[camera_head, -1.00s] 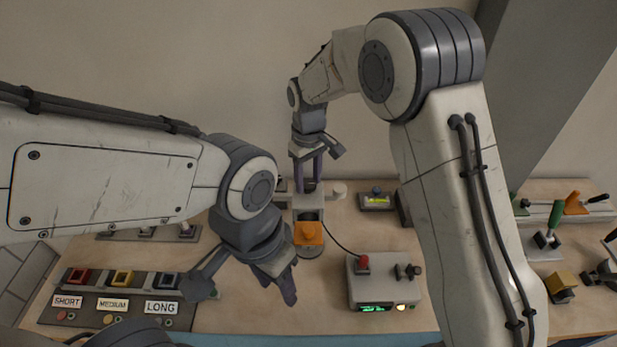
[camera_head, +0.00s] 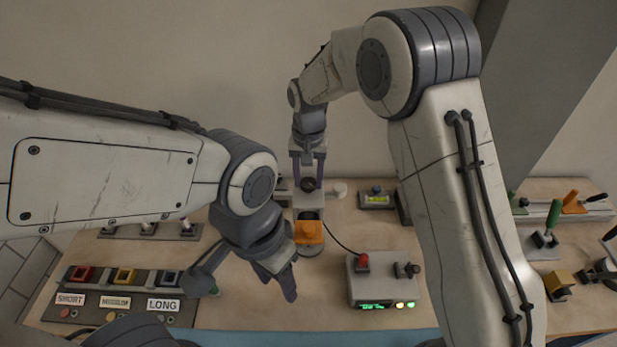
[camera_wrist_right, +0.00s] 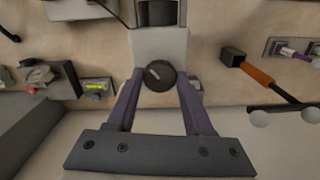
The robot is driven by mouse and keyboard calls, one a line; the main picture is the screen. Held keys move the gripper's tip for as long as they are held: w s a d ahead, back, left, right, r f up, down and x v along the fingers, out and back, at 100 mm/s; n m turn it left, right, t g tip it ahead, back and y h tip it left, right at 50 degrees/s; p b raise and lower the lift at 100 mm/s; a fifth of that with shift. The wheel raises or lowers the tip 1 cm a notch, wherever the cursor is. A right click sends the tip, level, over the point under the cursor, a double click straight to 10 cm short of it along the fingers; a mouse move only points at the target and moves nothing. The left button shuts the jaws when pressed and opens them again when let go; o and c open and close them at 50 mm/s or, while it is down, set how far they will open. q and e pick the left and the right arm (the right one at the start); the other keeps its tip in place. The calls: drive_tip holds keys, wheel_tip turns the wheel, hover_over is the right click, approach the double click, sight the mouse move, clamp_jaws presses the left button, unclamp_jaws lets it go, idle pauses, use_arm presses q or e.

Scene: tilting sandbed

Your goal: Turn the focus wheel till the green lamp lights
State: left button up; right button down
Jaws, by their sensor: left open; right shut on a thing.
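The focus wheel (camera_wrist_right: 160,76) is a dark round knob with a pale mark, on a grey instrument. In the right wrist view it sits between the purple fingers of my right gripper (camera_wrist_right: 160,85), which is shut on it. In the head view the wheel (camera_head: 309,185) shows small between the fingers of my right gripper (camera_head: 308,180). My left gripper (camera_head: 278,284) is open and empty above the bench in front of the instrument.
An orange part (camera_head: 309,232) sits on the instrument's front. The box has a red button (camera_head: 362,262). A rack labelled SHORT, MEDIUM, LONG (camera_head: 117,302) stands front left. A small level (camera_head: 377,200) lies right of the instrument. Levers (camera_head: 555,218) stand far right.

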sight(309, 183)
drive_tip(key=shift+w+r+m, duration=0.1)
drive_tip(key=shift+w+m, duration=0.1)
drive_tip(key=shift+m, duration=0.2)
drive_tip(key=shift+c, duration=2.3)
unclamp_jaws()
drive_tip(key=shift+o, duration=0.8)
drive_tip(key=shift+s, duration=0.1)
wheel_tip(309, 183, up, 10)
drive_tip(key=b, duration=0.2)
drive_tip(key=shift+r, duration=0.2)
drive_tip(key=shift+s, duration=0.1)
